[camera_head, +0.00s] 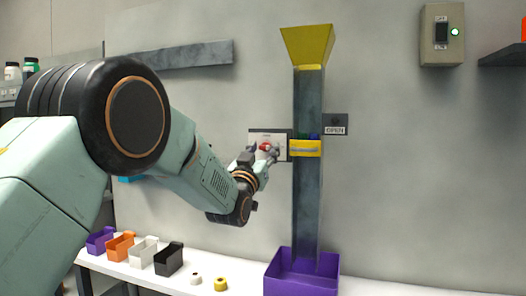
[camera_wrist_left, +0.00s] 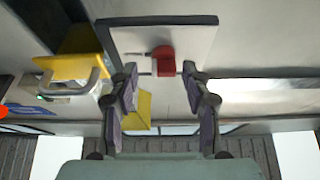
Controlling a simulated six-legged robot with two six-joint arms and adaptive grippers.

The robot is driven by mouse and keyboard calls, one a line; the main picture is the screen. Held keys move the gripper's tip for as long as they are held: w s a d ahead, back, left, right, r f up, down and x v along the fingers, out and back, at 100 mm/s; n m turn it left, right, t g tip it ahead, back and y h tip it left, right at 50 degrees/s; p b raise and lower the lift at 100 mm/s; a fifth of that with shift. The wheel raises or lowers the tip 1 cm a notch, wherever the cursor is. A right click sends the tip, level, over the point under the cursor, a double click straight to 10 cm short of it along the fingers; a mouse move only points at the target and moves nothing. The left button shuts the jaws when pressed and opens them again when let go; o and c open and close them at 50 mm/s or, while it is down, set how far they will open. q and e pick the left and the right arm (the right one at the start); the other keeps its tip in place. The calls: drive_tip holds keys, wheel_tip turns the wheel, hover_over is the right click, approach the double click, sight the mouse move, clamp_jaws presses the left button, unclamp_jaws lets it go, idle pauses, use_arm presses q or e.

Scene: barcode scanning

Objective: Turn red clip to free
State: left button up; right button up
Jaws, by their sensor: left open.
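The red clip (camera_head: 265,146) is on a pale, dark-edged panel (camera_head: 282,138) mounted on the wall, just left of the dark vertical chute. In the left wrist view the red clip (camera_wrist_left: 164,60) shows as a small red block on the panel (camera_wrist_left: 190,38). My left gripper (camera_head: 265,155) is at the panel and partly covers the clip in the head view. In the left wrist view the left gripper (camera_wrist_left: 160,74) is open, its two fingers apart on either side of the clip. Whether a finger touches the clip I cannot tell. My right gripper is not in view.
The chute (camera_head: 308,205) has a yellow funnel (camera_head: 307,43) on top, a yellow band (camera_head: 306,148) beside the panel and a purple bin (camera_head: 301,280) below. Several small bins, including a black one (camera_head: 168,261), stand on the white shelf. A switch box (camera_head: 442,36) hangs upper right.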

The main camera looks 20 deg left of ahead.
use_arm(q)
drive_tip(key=shift+w+a+f, duration=0.1)
drive_tip(key=shift+a+f, duration=0.05)
drive_tip(key=shift+a, duration=0.25)
drive_tip(key=shift+c, duration=1.9)
drive_tip(key=shift+d, duration=0.3)
drive_tip(key=c, duration=0.4)
drive_tip(key=shift+a, duration=0.2)
clamp_jaws()
